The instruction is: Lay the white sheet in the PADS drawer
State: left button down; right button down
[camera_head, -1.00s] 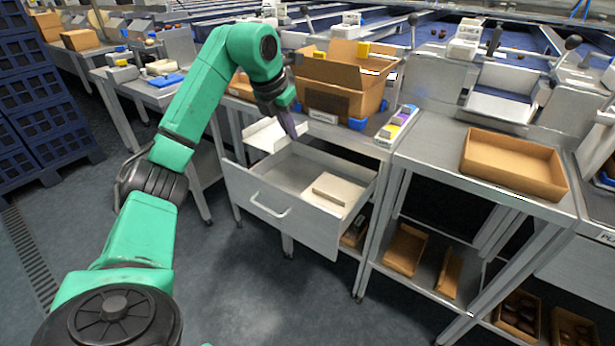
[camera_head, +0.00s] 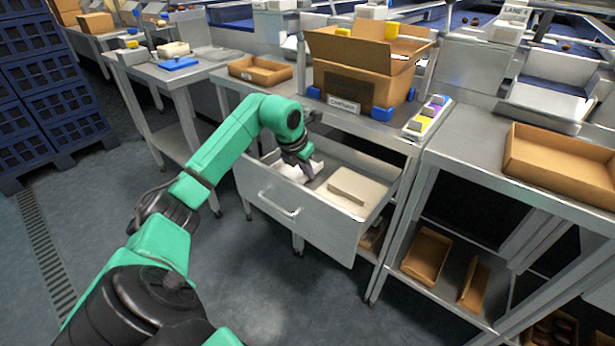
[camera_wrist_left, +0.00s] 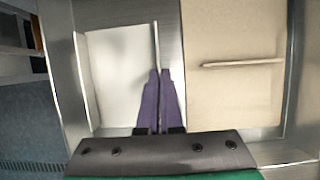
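The white sheet (camera_head: 287,170), with upturned side edges, is inside the open drawer (camera_head: 325,231), at its left part; it also shows in the left wrist view (camera_wrist_left: 118,75). My left gripper (camera_head: 309,175) reaches down into the drawer. In the left wrist view its purple fingers (camera_wrist_left: 159,75) are closed together on the sheet's right upturned edge. A cream pad stack (camera_head: 357,187) lies in the drawer to the right of the sheet, apart from the fingers; it fills the right of the left wrist view (camera_wrist_left: 235,100). No label is readable on the drawer front. My right gripper is not in view.
A cardboard carton (camera_head: 357,90) stands on the bench above the drawer, with a row of coloured blocks (camera_head: 428,117) beside it. A shallow brown tray (camera_head: 565,168) sits on the right bench. Floor in front of the drawer is clear.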

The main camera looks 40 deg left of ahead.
pick_arm(q)
jog(key=shift+f, duration=0.6)
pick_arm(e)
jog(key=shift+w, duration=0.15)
pick_arm(q)
jog(key=c, duration=1.1)
grip_release()
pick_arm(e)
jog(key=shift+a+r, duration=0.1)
